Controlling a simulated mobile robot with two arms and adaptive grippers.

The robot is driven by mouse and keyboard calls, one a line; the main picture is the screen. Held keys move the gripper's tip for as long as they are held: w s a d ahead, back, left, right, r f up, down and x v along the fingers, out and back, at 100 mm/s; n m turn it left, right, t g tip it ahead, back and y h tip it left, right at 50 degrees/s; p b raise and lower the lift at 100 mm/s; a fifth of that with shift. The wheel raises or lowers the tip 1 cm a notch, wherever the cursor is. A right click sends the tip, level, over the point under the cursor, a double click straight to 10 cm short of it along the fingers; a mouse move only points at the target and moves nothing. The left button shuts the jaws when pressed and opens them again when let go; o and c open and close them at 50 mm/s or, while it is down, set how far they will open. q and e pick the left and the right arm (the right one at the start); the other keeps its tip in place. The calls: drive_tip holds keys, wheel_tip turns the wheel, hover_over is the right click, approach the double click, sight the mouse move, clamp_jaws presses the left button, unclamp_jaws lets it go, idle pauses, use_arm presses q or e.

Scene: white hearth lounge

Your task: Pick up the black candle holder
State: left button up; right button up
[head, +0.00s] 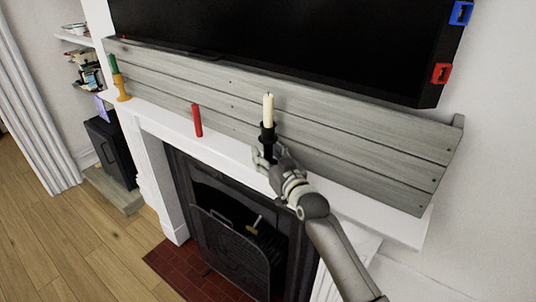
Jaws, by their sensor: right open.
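The black candle holder (267,133) stands upright on the white mantel and carries a cream candle (268,109). My right gripper (264,157) is open at the holder's lower part, with its fingers close around or beside the stem. The gripper hides the holder's base, and I cannot tell whether the fingers touch it. My left gripper is not in view.
The white mantel (160,118) also bears a red candle (197,120) and an orange holder (122,88) with a green candle. Grey planks (350,134) and a black screen (290,38) are behind and above. A fireplace screen (228,250) stands below.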

drive_tip(key=shift+c, duration=0.7)
clamp_jaws()
drive_tip(key=shift+r, duration=0.15)
drive_tip(key=shift+r, duration=0.2)
